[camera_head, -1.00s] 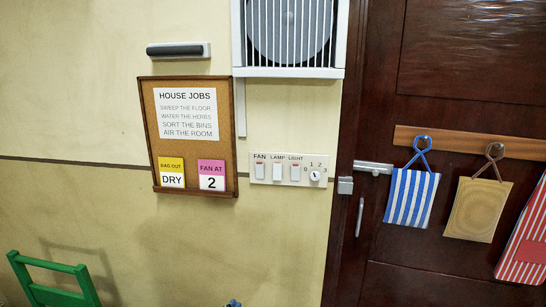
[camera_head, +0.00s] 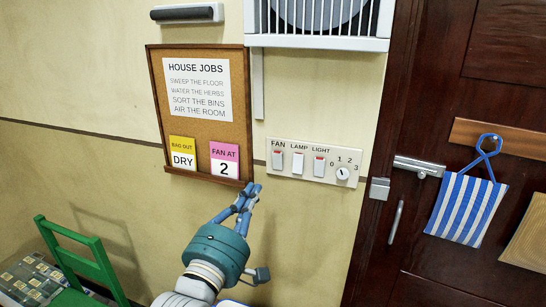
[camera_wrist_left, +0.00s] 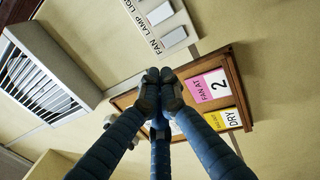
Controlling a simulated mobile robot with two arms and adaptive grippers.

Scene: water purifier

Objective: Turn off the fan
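The white switch panel (camera_head: 312,163) is on the wall, with rockers labelled FAN, LAMP and LIGHT and a numbered dial (camera_head: 343,173). The fan (camera_head: 320,14) sits in a white slatted frame above the panel, partly cut off. My left gripper (camera_head: 253,189) is below and left of the FAN switch, apart from it. Its fingertips are together and empty, also in the left wrist view (camera_wrist_left: 160,77). My right gripper is not in view.
A cork board (camera_head: 241,110) with notes hangs left of the panel, close to my left fingertips. A dark door (camera_head: 430,75) with a latch and hanging bags is at right. A green chair (camera_head: 95,262) stands at lower left.

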